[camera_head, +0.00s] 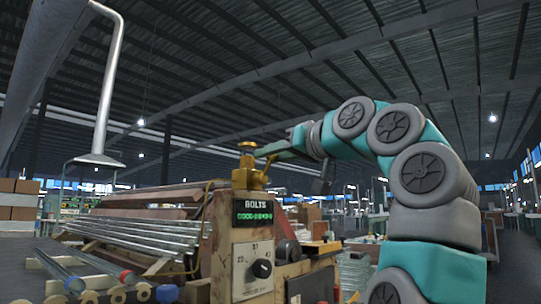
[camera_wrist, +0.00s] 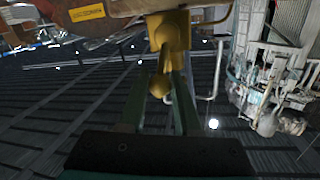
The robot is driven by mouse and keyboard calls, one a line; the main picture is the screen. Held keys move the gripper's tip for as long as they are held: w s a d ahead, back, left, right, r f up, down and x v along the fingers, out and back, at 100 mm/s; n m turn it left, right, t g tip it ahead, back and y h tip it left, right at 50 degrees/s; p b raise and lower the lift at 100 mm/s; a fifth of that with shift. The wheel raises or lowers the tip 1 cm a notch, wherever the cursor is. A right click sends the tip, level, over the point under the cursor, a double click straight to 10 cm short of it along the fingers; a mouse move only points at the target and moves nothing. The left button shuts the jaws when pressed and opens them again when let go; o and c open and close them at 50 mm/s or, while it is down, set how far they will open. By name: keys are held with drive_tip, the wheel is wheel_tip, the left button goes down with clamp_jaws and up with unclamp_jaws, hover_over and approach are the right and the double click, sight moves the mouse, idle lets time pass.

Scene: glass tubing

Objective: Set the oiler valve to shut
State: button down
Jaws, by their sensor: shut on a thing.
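The oiler valve (camera_head: 248,172) is a brass body with a round cap, standing on top of the worn cream and red machine. Its brass lever (camera_wrist: 161,88) shows in the wrist view, ending in a rounded knob between my fingers. My gripper (camera_head: 268,153) reaches in from the right at the height of the valve's upper part. In the wrist view my gripper (camera_wrist: 160,82) has its two green fingers on either side of the lever, shut on it. The fingers partly hide the lever in the head view.
The machine's front has a green display (camera_head: 254,212) and a black dial (camera_head: 261,268). Glass tubes (camera_head: 140,233) lie on a rack to the left. A grey hood (camera_head: 98,159) hangs at the left. The air above the valve is clear.

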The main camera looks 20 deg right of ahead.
drive_tip(key=shift+d+m, duration=0.2)
drive_tip(key=shift+m, duration=0.2)
idle(0.7)
drive_tip(key=shift+w+d+f+m+p, duration=0.15)
drive_tip(key=shift+w+m+p, duration=0.1)
drive_tip(key=shift+m+p, duration=0.35)
idle(0.6)
drive_tip(key=shift+d+m+p, duration=0.15)
drive_tip(key=shift+m+p, duration=0.25)
drive_tip(key=shift+p, duration=0.1)
drive_tip(key=shift+w+d+f+m+g+y+p, duration=0.25)
drive_tip(key=shift+d+f+m+g+p, duration=0.35)
drive_tip(key=shift+m+p, duration=1.1)
drive_tip(key=shift+w+d+f+m+g+y+p, duration=0.15)
drive_tip(key=shift+w+f+m+g+p, duration=0.15)
drive_tip(key=shift+f+m+p, duration=1.3)
drive_tip(key=shift+w+d+f+m+g+y+p, duration=0.15)
drive_tip(key=shift+w+d+m+g+p, duration=0.25)
drive_tip(key=shift+m+p, duration=1.4)
drive_tip(key=shift+m+b, duration=0.5)
drive_tip(key=c, duration=0.6)
unclamp_jaws()
drive_tip(key=shift+s, duration=0.15)
